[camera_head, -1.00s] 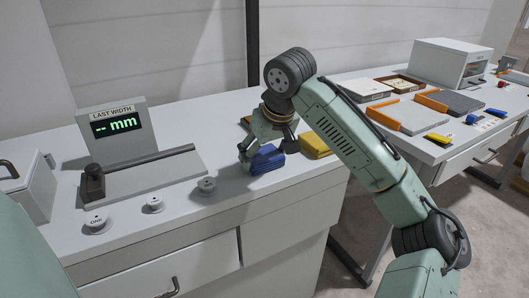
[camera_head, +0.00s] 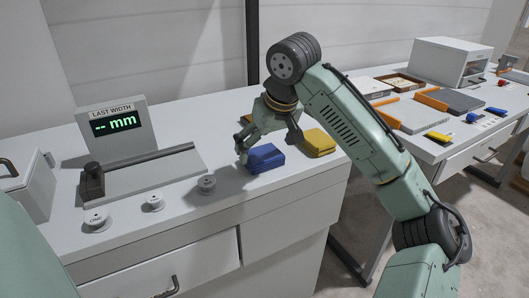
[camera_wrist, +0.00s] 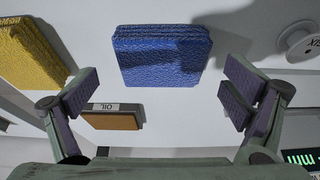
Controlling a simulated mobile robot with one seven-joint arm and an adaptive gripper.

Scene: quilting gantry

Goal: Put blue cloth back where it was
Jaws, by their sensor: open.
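The blue cloth (camera_head: 264,157), a folded pad, lies flat on the white bench between the grey knob and the yellow cloth. It also shows whole in the wrist view (camera_wrist: 160,56), a little beyond my fingertips and between their lines. My gripper (camera_head: 268,138) is open and empty, just above and behind the blue cloth. In the wrist view its two fingers (camera_wrist: 160,92) are spread wide, with nothing between them but bench surface.
The yellow cloth (camera_head: 318,142) lies close to the right of the blue one. A grey knob (camera_head: 206,184) stands to its left. An orange-brown block by an "OIL" label (camera_wrist: 110,120) lies near the left finger. The width display (camera_head: 116,124) stands further left.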

